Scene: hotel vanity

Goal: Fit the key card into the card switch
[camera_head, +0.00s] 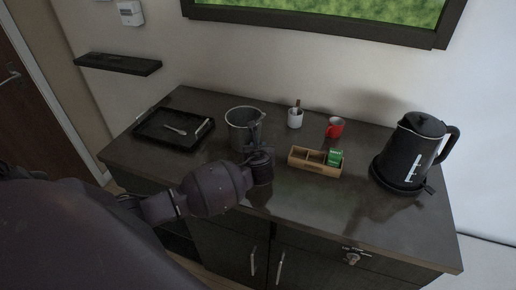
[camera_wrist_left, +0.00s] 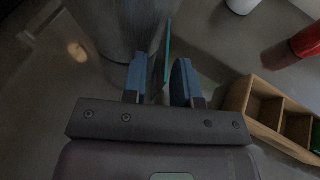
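A thin teal edge, likely the key card seen edge-on (camera_wrist_left: 167,48), stands between the two blue fingertips of my left gripper (camera_wrist_left: 160,82) in the left wrist view. Small gaps show on both sides of it, so the fingers look open around it. In the head view my left gripper (camera_head: 256,152) is low over the counter, just in front of the metal pot (camera_head: 240,118); the card cannot be made out there. A white box on the wall (camera_head: 130,13) at the upper left may be the card switch. My right gripper is not in view.
A dark shelf (camera_head: 118,64) sticks out below the wall box.

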